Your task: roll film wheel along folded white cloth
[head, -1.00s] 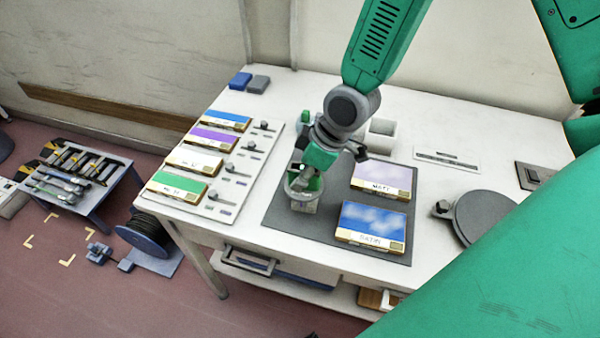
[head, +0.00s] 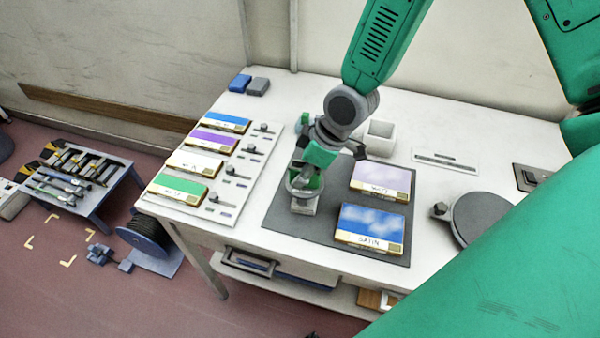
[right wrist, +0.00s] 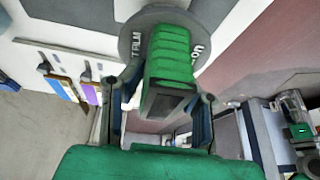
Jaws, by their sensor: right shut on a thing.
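My right gripper (head: 308,172) reaches down over the dark grey mat and is shut on the green handle of the film wheel. In the right wrist view the ribbed green handle (right wrist: 170,55) sits between the two fingers, with the grey lettered disc (right wrist: 134,42) of the wheel beyond it. In the head view the grey wheel (head: 300,190) is tilted, partly hidden by the gripper. A small pale piece (head: 303,208), perhaps the folded white cloth, shows just under the wheel on the mat; whether they touch I cannot tell. My left gripper is not in view.
A pale lilac panel (head: 381,180) and a blue cloudy panel (head: 370,226) lie on the mat (head: 282,227) to the right. A white open box (head: 380,137) is behind; a dark round plate (head: 482,217) lies at right.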

